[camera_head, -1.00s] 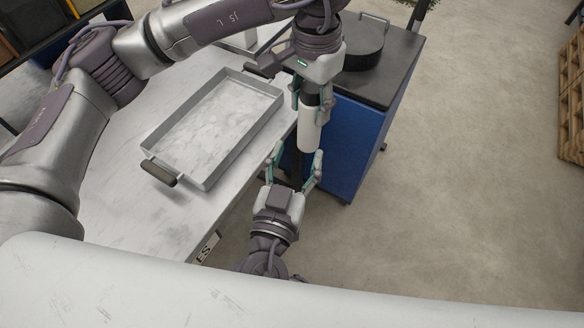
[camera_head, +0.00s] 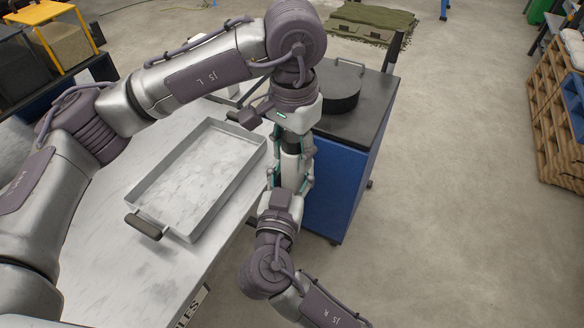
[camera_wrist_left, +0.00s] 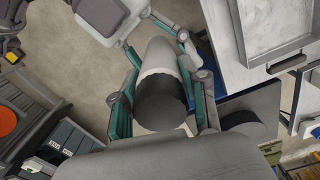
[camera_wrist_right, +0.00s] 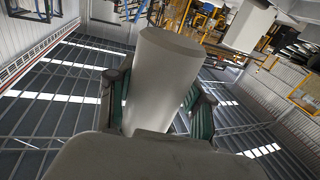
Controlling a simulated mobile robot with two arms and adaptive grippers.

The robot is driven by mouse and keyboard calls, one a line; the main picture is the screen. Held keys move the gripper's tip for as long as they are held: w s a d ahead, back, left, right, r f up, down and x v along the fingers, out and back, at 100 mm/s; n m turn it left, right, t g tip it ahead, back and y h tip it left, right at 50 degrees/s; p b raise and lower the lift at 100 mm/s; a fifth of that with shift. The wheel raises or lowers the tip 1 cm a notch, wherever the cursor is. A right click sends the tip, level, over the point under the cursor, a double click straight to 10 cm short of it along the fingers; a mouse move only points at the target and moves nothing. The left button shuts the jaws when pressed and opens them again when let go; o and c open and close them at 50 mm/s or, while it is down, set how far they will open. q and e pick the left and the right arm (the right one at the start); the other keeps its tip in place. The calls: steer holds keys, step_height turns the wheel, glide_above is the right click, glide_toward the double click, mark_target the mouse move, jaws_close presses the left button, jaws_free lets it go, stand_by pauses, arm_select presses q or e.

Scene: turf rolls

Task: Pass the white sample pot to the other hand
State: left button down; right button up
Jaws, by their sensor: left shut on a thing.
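The white sample pot (camera_head: 290,172) hangs upright between my two grippers, right of the table. Its dark end is up, inside my left gripper (camera_head: 291,150), which is shut on it from above. The left wrist view shows the dark end and the white body (camera_wrist_left: 158,58) between the left fingers. My right gripper (camera_head: 287,180) comes from below, its fingers on both sides of the pot's lower part. They look open, with a small gap at one finger in the left wrist view. In the right wrist view the pot (camera_wrist_right: 160,80) stands large between the fingers.
A grey metal tray (camera_head: 128,196) with dark handles lies on the white table (camera_head: 110,262) to the left. A blue cabinet (camera_head: 335,185) with a black round piece (camera_head: 339,92) on top stands close behind the grippers. The floor at right is clear; wooden pallets (camera_head: 555,125) stand far right.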

arm_select(q)
steer(key=shift+d, duration=0.1)
arm_select(e)
steer(key=c, duration=0.5)
arm_select(q)
steer(key=c, duration=0.5)
jaws_free()
arm_select(e)
jaws_close()
